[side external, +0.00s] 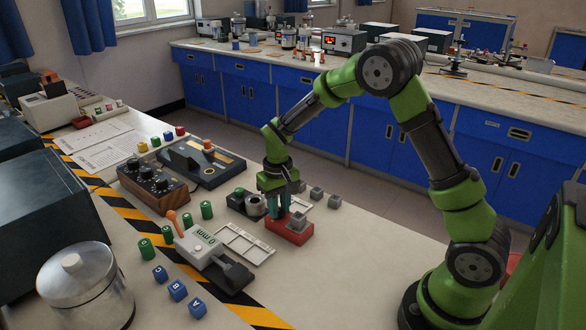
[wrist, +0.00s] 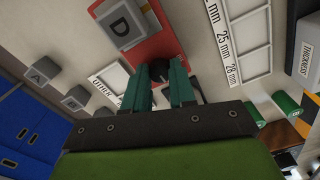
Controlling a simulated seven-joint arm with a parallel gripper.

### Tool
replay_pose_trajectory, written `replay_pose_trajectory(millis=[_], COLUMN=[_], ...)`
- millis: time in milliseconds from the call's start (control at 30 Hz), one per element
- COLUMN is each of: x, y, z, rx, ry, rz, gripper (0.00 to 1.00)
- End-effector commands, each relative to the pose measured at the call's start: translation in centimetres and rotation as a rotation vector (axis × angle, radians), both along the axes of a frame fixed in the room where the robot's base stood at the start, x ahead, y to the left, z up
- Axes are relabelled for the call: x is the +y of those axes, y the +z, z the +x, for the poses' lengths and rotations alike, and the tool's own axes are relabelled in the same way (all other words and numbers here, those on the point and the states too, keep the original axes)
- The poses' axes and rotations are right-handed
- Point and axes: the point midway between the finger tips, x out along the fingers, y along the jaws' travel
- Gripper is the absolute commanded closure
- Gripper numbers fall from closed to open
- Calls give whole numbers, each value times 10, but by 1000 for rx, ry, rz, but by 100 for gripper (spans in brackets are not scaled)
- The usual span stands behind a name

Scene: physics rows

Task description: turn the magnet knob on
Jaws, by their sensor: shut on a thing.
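A red magnet block (side external: 288,230) stands on the bench, with a grey block (side external: 298,220) on top. In the wrist view the red block (wrist: 160,42) lies at the top centre and the grey block (wrist: 120,22) on it is marked D. A small black knob (wrist: 159,71) shows at the red block's near edge. My gripper (side external: 275,213) points down at the red block's left end. In the wrist view my gripper (wrist: 157,76) has its green fingers on either side of the knob, shut on it. The knob is hidden in the side view; its turn position cannot be told.
White labelled trays (side external: 245,243) lie in front. Several grey blocks (side external: 317,193) stand behind to the right. A gauge (side external: 208,250) and green cylinders (side external: 207,210) are to the left. The bench right of the red block is clear.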

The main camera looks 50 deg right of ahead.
Motion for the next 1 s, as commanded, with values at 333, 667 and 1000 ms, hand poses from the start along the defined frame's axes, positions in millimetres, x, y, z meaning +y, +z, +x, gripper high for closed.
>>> replay_pose_trajectory(millis=[333, 667, 1000], x=[0, 0, 0], y=[2, 2, 1], z=[0, 1, 0], rx=[-2, -3, -1], ry=[-74, -77, -75], rz=[2, 1, 1], gripper=[100, 100, 64])
